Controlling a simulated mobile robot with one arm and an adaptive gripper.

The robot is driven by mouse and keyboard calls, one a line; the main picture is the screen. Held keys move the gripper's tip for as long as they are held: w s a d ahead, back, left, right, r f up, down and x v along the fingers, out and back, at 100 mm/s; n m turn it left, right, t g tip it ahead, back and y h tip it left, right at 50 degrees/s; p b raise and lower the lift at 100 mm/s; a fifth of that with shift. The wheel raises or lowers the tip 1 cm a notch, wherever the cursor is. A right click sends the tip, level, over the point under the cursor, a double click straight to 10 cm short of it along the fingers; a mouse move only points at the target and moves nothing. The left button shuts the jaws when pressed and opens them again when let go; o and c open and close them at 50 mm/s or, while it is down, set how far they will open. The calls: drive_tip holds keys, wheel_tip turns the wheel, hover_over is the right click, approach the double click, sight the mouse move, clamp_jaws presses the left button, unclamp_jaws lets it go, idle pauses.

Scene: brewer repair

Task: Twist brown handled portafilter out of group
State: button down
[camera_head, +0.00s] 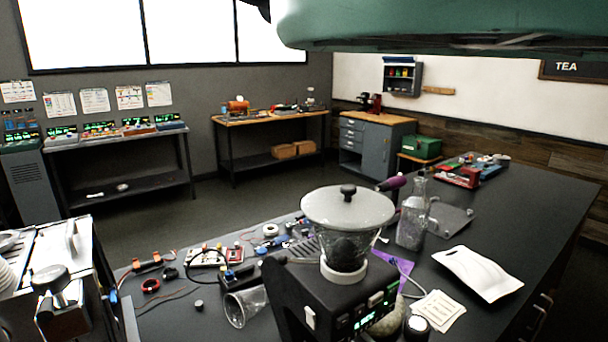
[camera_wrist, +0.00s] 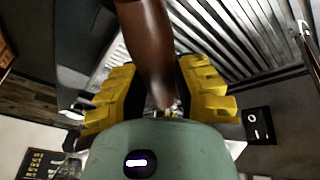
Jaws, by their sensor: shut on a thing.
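The brown handle of the portafilter (camera_wrist: 148,45) runs down from the top of the wrist view, between the yellow fingers. My gripper (camera_wrist: 158,95), green with yellow fingers, is shut on this handle, with a finger on either side. The portafilter's metal head and the group are not clearly visible, so I cannot tell how it sits in the group. Neither the gripper nor the portafilter shows in the head view.
In the head view, a grinder (camera_head: 345,215), a glass bottle (camera_head: 411,222) and loose parts crowd the dark counter (camera_head: 535,205). Open floor lies behind.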

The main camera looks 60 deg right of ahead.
drive_tip(key=shift+s+a+f+b, duration=0.1)
drive_tip(key=shift+s+a+b, duration=0.4)
drive_tip(key=shift+a, duration=0.35)
drive_tip(key=shift+s+a+r+b, duration=0.1)
drive_tip(key=shift+s+a+b, duration=0.3)
drive_tip(key=shift+a+b, duration=0.3)
drive_tip(key=shift+s+a+f+b, duration=0.1)
drive_tip(key=shift+s+a+b, duration=0.35)
drive_tip(key=shift+a, duration=0.5)
drive_tip(key=shift+s+a+b, duration=0.35)
drive_tip(key=shift+s+a, duration=0.05)
drive_tip(key=shift+a, duration=0.2)
